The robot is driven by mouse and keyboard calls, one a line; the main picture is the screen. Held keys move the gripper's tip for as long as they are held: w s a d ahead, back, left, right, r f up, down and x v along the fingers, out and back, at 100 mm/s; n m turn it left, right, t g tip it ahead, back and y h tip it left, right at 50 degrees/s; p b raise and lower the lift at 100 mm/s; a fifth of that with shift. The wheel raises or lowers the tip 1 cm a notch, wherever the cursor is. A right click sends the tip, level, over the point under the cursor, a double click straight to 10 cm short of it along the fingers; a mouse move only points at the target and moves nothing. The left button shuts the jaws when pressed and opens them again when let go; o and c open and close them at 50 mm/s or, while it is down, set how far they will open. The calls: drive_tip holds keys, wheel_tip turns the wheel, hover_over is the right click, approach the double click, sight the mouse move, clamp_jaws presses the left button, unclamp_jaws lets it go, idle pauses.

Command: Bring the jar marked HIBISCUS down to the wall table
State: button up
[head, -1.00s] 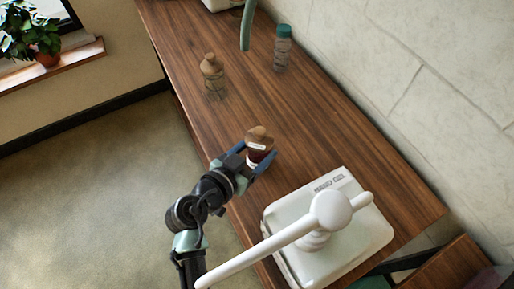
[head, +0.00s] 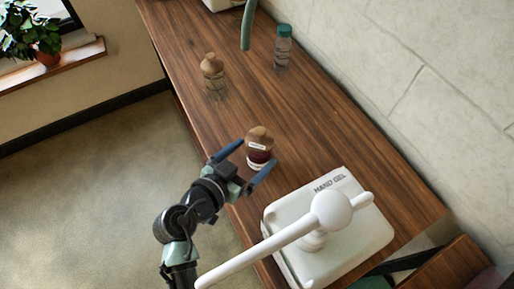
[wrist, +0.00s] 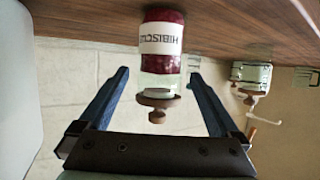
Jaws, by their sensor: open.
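The HIBISCUS jar (head: 259,153) stands upright on the wooden wall table (head: 310,130), near its front edge. It has a brown lid, dark red contents and a white label. In the wrist view the jar (wrist: 162,50) appears upside down, and its label reads HIBISCUS. My gripper (head: 243,160) is open at the jar, with its blue fingers spread wide on either side. In the wrist view there is a clear gap between the jar and each finger.
A large white HAND GEL pump bucket (head: 335,235) stands close on the right. A cork-topped glass jar (head: 213,80) and a teal-capped bottle (head: 282,52) stand farther back. The stone wall (head: 420,90) bounds the table. Bare tabletop lies between the jars.

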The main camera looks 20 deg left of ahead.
drive_tip(key=v, duration=0.9)
drive_tip(key=shift+s+r, duration=0.1)
drive_tip(key=shift+s, duration=0.05)
